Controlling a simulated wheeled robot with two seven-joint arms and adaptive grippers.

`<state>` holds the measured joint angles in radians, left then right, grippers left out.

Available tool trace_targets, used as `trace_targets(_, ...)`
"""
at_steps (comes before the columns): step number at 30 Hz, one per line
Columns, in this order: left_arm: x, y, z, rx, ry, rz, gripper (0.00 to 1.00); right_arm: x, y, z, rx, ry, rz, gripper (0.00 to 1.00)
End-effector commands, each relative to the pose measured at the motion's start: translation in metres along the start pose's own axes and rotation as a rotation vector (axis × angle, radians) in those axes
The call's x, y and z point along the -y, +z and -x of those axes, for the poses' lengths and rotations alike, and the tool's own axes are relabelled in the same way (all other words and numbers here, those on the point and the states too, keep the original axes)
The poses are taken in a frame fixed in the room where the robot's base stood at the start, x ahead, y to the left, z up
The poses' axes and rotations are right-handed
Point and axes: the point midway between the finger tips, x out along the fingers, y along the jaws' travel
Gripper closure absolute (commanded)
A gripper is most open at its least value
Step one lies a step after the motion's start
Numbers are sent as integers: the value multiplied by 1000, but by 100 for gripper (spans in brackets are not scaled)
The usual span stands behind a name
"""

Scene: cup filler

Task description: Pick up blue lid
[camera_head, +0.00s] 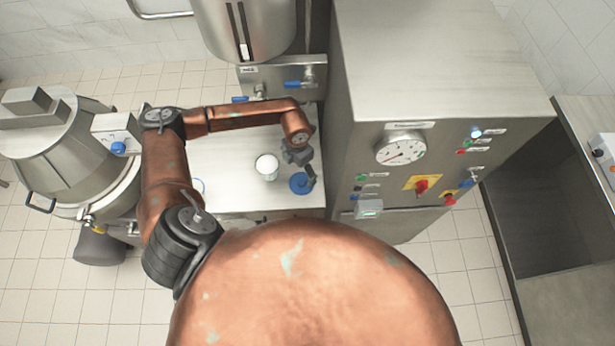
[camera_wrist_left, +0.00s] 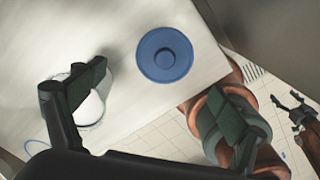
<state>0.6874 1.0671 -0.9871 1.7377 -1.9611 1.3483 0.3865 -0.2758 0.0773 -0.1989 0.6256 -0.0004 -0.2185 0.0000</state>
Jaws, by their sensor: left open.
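The blue lid (camera_head: 299,185) lies flat on the steel table near its right front edge.
A white cup (camera_head: 267,167) stands left of the lid, partly behind a finger in the wrist view. A steel cabinet (camera_head: 355,160) with gauge and knobs stands close on the right. Taps (camera_head: 300,84) are at the back.

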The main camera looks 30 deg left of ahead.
Motion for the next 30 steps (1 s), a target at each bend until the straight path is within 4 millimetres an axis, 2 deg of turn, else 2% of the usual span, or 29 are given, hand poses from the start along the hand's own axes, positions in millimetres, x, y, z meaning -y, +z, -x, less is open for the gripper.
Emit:
trace_targets(4, -1, -2, -13, -4, 3, 2, 9, 5, 6, 1, 6, -5, -3, 28)
trace_targets(9, 0, -2, -29, -2, 2, 5, 9, 6, 35, 7, 40, -6, -10, 28)
trace_targets(13, 5, 2, -46, -4, 0, 6, 9, 4, 47, 15, 57, -3, -11, 28)
trace_targets(17, 7, 4, -65, -2, 1, 7, 9, 0, 41, 17, 50, 0, -8, 28)
trace_targets(21, 7, 4, -76, -2, 1, 4, 9, -4, 22, 17, 27, 4, -2, 28)
trace_targets(24, 7, 5, -78, -1, 2, 2, 9, -5, 13, 16, 13, 5, 0, 28)
trace_targets(28, 7, 5, -78, -1, 2, 1, 9, -5, 13, 16, 14, 5, 0, 28)
trace_targets(30, 7, 5, -78, -1, 2, 2, 14, -5, 15, 16, 17, 5, -1, 28)
